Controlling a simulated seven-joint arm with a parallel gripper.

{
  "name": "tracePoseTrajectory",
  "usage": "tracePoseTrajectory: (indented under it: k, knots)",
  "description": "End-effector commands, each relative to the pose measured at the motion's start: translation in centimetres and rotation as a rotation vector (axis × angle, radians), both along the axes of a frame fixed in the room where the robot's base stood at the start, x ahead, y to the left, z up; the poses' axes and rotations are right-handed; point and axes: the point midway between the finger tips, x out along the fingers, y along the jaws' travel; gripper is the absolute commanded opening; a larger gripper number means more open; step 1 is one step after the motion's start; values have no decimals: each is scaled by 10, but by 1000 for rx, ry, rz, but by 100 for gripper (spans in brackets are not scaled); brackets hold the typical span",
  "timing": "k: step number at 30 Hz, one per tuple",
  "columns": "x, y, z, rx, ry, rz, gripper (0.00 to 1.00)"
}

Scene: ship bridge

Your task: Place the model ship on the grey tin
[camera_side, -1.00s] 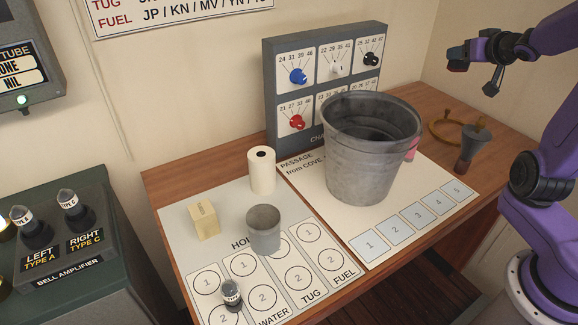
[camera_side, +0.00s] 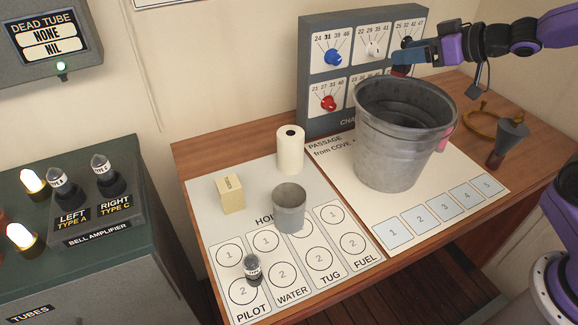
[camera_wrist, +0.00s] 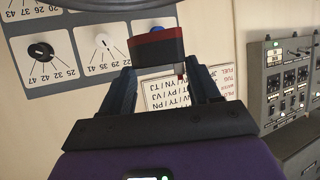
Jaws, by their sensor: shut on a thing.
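My gripper (camera_side: 412,54) is shut on the model ship (camera_wrist: 157,46), a small block with a dark upper part and a red lower part, held between both fingers in the wrist view. In the side view the ship (camera_side: 400,71) is partly hidden by the gripper. It is in the air in front of the dial panel's right side, near the bucket's far rim. The grey tin (camera_side: 289,212), a small open cup, stands upright on the HOLD sheet, left of and below my gripper.
A large grey bucket (camera_side: 398,150) stands on the passage sheet, between gripper and tin in the picture. A white paper roll (camera_side: 290,150), a tan block (camera_side: 230,195) and a small dark-topped tube (camera_side: 252,268) surround the tin. The dial panel (camera_side: 318,95) stands behind.

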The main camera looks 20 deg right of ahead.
Motion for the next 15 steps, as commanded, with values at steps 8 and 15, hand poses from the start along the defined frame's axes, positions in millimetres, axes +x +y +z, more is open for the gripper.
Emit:
tracePoseTrajectory:
  k: [8,15]
  knots:
    - [-36,77,0,0,0,241,32]
    - [-81,134,0,1,1,441,32]
